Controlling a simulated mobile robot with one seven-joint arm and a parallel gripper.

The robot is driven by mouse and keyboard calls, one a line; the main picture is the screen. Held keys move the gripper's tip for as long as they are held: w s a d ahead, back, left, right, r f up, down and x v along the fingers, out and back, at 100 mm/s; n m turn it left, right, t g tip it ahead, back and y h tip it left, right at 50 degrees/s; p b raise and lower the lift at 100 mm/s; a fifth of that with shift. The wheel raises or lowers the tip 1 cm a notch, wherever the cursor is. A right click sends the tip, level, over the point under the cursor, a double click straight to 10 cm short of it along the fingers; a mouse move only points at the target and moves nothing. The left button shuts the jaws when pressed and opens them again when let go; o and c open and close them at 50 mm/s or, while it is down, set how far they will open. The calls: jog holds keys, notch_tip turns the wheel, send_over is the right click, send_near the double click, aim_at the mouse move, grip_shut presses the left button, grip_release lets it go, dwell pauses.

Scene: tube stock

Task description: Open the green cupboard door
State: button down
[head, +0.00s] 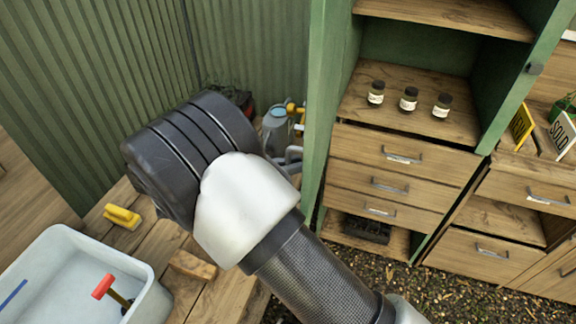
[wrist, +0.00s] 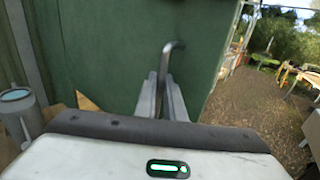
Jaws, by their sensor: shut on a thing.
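The green cupboard door (head: 318,110) stands swung out at the left of the open cupboard, seen nearly edge-on in the head view. Its green face (wrist: 110,50) fills much of the wrist view. A bent metal handle (wrist: 172,47) sticks out from this face. My gripper (wrist: 162,98) is shut on the handle, with a finger on each side of it. In the head view my gripper (head: 290,158) is partly hidden behind my wrist, on the door's left side. The cupboard interior (head: 410,75) is visible, with three small labelled jars (head: 409,99) on a shelf.
Several wooden drawers (head: 390,186) sit below the jars. A watering can (head: 277,130) stands left of the door. A white tub (head: 75,258) and a yellow brush (head: 122,216) are on the wooden bench at left. Gravel ground (head: 335,270) lies before the cupboard.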

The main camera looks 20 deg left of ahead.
jog(key=shift+s, duration=0.1)
jog(key=c, duration=1.8)
grip_release()
jog(key=shift+c, duration=0.2)
jog(key=b+v, duration=0.1)
jog(key=v, duration=1.6)
jog(key=shift+a, duration=0.25)
jog(key=shift+s, duration=0.2)
